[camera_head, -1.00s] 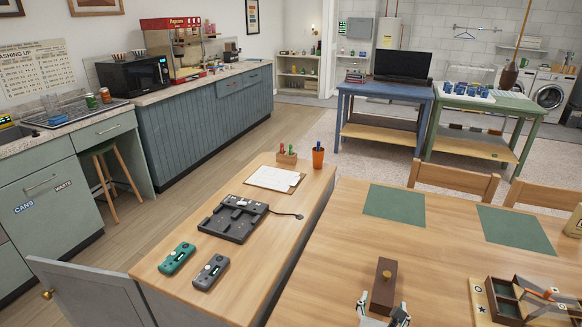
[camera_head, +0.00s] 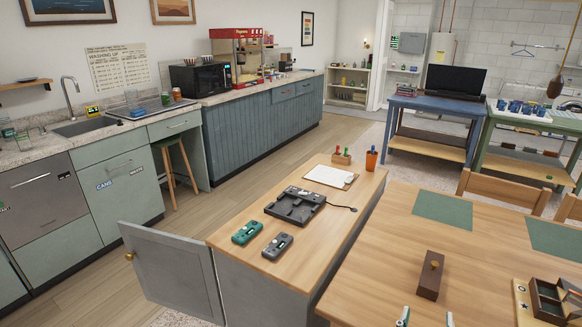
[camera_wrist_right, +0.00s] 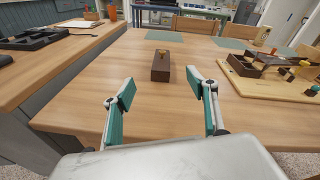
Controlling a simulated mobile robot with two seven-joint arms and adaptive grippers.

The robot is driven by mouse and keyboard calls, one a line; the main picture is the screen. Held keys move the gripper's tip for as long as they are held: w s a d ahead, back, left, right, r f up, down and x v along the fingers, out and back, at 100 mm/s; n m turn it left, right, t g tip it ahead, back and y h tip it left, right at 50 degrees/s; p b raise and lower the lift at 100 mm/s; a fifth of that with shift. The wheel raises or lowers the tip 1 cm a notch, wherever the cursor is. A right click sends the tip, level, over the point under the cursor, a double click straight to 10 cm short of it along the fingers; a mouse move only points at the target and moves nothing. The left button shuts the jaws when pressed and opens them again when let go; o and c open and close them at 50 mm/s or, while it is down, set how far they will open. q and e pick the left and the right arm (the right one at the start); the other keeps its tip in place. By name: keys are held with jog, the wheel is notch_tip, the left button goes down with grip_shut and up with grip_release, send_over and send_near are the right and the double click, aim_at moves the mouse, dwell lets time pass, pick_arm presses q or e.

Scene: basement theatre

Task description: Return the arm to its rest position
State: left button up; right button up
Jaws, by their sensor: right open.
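My right gripper (camera_wrist_right: 163,105) is open and empty in the right wrist view, its two teal-padded fingers spread apart above the wooden table (camera_wrist_right: 150,60). Only its fingertips (camera_head: 426,318) show at the bottom edge of the head view. A dark brown block with a small brass knob (camera_head: 430,275) stands on the table beyond the fingers. The block also shows in the right wrist view (camera_wrist_right: 160,66), apart from the fingers. My left gripper is in neither view.
A partitioned brown box on a board (camera_head: 548,302) sits right of the block. Green mats (camera_head: 443,207) lie farther back. The counter (camera_head: 335,215) at left carries a black dock (camera_head: 295,206) and two handheld devices (camera_head: 247,232). A grey cabinet door (camera_head: 172,275) stands open.

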jog(key=s+a+r+n+t+y, duration=0.25)
jog(key=a+n+t+y, duration=0.5)
jog(key=n, duration=1.55)
jog(key=s+a+f+n+g+y, duration=0.1)
jog(key=s+f+n+g, duration=0.4)
jog(key=f+n, duration=0.5)
jog(key=s+a+f+n+g+y, duration=0.2)
jog(key=s+f+n+g, duration=0.3)
jog(key=f+n, duration=0.5)
jog(key=shift+s+a+g, duration=0.2)
jog(key=shift+s+g, duration=0.15)
jog(key=shift+s, duration=0.4)
